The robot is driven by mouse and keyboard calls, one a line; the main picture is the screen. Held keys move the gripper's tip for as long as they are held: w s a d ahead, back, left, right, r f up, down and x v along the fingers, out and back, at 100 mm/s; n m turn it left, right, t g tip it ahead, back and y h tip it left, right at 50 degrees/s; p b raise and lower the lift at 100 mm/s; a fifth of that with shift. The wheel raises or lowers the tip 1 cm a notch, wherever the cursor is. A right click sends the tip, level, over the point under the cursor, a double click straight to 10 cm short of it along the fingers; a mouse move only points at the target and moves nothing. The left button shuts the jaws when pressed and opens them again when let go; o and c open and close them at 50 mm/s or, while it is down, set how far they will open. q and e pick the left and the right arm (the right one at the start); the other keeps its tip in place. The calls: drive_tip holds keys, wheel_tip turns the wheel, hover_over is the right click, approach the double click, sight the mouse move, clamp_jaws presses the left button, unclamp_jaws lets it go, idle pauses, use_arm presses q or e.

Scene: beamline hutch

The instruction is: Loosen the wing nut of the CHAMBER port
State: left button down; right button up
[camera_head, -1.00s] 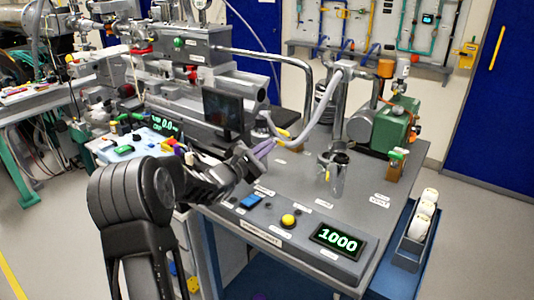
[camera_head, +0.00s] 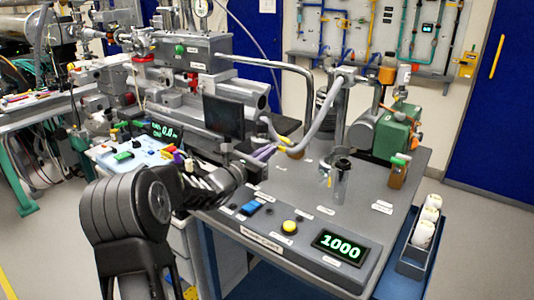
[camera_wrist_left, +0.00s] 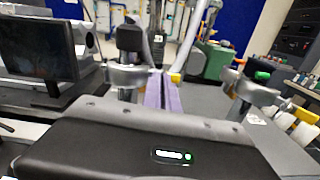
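My left gripper (camera_head: 264,153) has purple fingers and is over the grey bench top. In the left wrist view its fingers (camera_wrist_left: 162,92) lie nearly together, with nothing visible between them. A yellow wing nut (camera_head: 283,142) is just beyond the fingertips, near the lower end of a grey hose; it also shows in the left wrist view (camera_wrist_left: 176,77). I cannot tell whether the fingers touch it. A second metal port (camera_head: 341,182) with a dark top and a clamp stands to the right. The port labels are too small to read, so I cannot tell which is CHAMBER. My right gripper is out of view.
A dark monitor (camera_head: 223,117) stands left of the gripper. The grey hose (camera_head: 318,125) arches over the bench. The front panel has a yellow button (camera_head: 289,227) and a display reading 1000 (camera_head: 340,245). A green pump (camera_head: 398,134) sits behind right.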

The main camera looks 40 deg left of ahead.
use_arm(q)
drive_tip(key=c, duration=2.1)
unclamp_jaws()
drive_tip(key=o, duration=0.5)
drive_tip(key=shift+c, duration=0.2)
